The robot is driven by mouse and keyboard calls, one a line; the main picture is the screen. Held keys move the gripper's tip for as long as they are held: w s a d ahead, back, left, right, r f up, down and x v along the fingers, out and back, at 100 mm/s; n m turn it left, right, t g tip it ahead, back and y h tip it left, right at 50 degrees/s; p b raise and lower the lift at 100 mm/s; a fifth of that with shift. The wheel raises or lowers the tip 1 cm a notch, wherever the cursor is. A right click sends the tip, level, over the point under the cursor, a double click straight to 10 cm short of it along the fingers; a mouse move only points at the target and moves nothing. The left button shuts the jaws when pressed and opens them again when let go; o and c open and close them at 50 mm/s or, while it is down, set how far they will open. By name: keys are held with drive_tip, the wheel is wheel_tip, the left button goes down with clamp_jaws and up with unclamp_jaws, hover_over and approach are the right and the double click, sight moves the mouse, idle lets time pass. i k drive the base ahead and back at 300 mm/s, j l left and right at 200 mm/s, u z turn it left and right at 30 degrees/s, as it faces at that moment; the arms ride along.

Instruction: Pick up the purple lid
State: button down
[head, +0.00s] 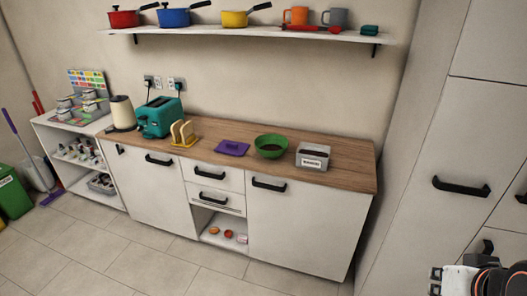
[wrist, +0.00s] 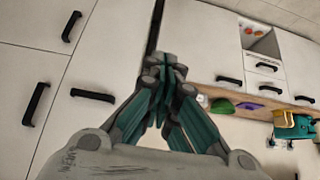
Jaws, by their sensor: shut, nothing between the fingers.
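The purple lid (head: 232,147) lies flat on the wooden worktop (head: 345,157), between the yellow toast rack and the green bowl. It also shows small in the wrist view (wrist: 247,106), at the right. My gripper (wrist: 165,68) is shut and empty in the wrist view, well apart from the lid. In the head view only part of my arm shows at the bottom right corner, and I cannot make out the fingers there.
A green bowl (head: 272,146) and a grey labelled box (head: 313,156) stand right of the lid. A yellow toast rack (head: 184,133), teal toaster (head: 158,117) and cream kettle (head: 122,113) stand left. A shelf (head: 220,30) with pans hangs above. The floor before the cabinets is clear.

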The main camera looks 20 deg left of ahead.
sight(233, 148)
drive_tip(key=i+j, duration=0.4)
drive_tip(key=j, duration=0.15)
drive_tip(key=i+j, duration=0.4)
drive_tip(key=j, duration=0.2)
drive_tip(key=i+j, duration=0.35)
drive_tip(key=j, duration=0.2)
drive_tip(key=i+j, duration=0.4)
drive_tip(key=j, duration=0.15)
drive_tip(key=i+j, duration=0.4)
drive_tip(key=j, duration=0.15)
drive_tip(key=j+u, duration=0.05)
